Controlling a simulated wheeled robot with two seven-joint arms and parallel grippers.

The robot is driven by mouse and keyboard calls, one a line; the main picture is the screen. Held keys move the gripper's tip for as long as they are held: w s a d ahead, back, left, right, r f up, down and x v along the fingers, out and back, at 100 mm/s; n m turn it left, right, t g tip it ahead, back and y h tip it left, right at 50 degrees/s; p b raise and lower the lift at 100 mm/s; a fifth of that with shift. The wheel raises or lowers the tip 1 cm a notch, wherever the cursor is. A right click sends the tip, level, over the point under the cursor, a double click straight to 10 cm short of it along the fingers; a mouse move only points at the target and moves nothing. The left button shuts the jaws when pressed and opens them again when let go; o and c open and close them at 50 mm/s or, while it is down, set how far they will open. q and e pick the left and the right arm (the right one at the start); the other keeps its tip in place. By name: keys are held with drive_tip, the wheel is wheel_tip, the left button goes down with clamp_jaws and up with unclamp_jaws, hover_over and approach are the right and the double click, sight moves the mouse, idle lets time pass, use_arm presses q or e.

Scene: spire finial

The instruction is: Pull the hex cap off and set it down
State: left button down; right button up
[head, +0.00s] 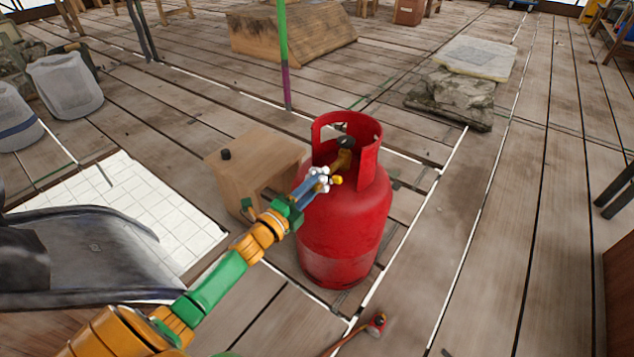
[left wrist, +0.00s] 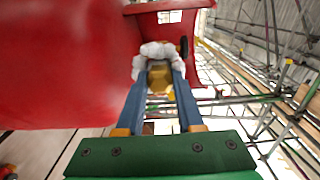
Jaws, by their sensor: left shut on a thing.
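A red gas cylinder (head: 345,225) stands upright on the plank floor, with a brass valve (head: 343,160) inside its cut-out collar. My left gripper (head: 319,180) reaches in from the left, at the front left of the collar. Its blue fingers with pale tips (left wrist: 158,50) are shut on a small yellow hex cap (left wrist: 160,78). A bit of the cap's yellow shows just past the fingertips in the head view (head: 337,180). I cannot tell whether the cap still touches the valve. My right gripper is not in view.
A wooden box (head: 258,165) with a small black knob (head: 225,154) on top stands left of the cylinder. A hose end with a red part (head: 376,324) lies on the floor in front. White tiles (head: 150,205) lie at left.

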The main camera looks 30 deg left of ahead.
use_arm(q)
drive_tip(key=shift+s, duration=0.1)
idle(0.4)
drive_tip(key=shift+s+a+p, duration=0.15)
drive_tip(key=shift+s+p, duration=0.5)
drive_tip(key=shift+s, duration=0.8)
drive_tip(key=shift+s+a+p, duration=0.1)
drive_tip(key=shift+s+p, duration=0.55)
drive_tip(key=shift+s, duration=0.8)
